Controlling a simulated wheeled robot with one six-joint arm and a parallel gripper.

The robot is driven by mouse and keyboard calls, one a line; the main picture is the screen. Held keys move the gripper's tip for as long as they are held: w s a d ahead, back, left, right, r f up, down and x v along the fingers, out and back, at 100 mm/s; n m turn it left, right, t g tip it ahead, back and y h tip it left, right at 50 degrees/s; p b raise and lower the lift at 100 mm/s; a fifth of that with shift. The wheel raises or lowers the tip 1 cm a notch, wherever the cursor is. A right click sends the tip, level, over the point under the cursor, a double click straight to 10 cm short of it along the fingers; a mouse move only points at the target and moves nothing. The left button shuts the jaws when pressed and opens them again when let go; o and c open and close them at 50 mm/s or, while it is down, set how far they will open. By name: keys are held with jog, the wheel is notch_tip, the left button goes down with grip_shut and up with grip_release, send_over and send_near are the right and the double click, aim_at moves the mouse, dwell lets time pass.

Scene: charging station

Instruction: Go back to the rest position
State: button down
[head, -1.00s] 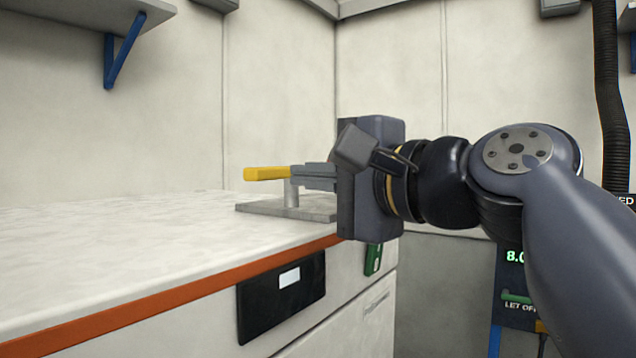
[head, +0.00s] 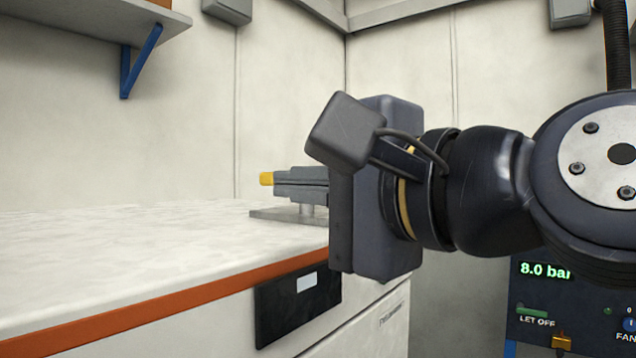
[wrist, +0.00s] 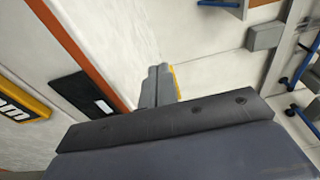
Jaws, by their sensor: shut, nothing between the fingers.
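My gripper (head: 278,184) is in the middle of the head view, pointing left over the right end of the white counter (head: 130,250). Its two grey fingers are together with nothing between them. They also show in the wrist view (wrist: 159,74). A yellow handle (head: 266,179) peeks out past the fingertips, and the fingers hide most of it. A yellow strip (wrist: 177,82) shows beside the fingers in the wrist view. A short metal post (head: 306,210) on a flat grey plate (head: 275,216) stands below the fingers. I cannot tell whether the fingers touch the handle.
The counter has an orange front edge (head: 150,304) and a black panel (head: 298,304) below it. A shelf with a blue bracket (head: 137,62) is at upper left. A blue panel reading 8.0 bar (head: 540,290) is at lower right. The counter's left part is clear.

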jog(key=shift+w, duration=0.15)
jog(key=w, duration=0.3)
jog(key=w+d+p, duration=0.1)
jog(key=w, duration=0.2)
jog(key=w+d, duration=0.1)
jog(key=w, duration=0.2)
jog(key=shift+w+p, duration=0.35)
jog(key=shift+w+a, duration=0.2)
jog(key=shift+a, duration=0.65)
jog(key=shift+d, duration=0.25)
jog(key=shift+a, duration=0.1)
jog(key=shift+f, duration=0.1)
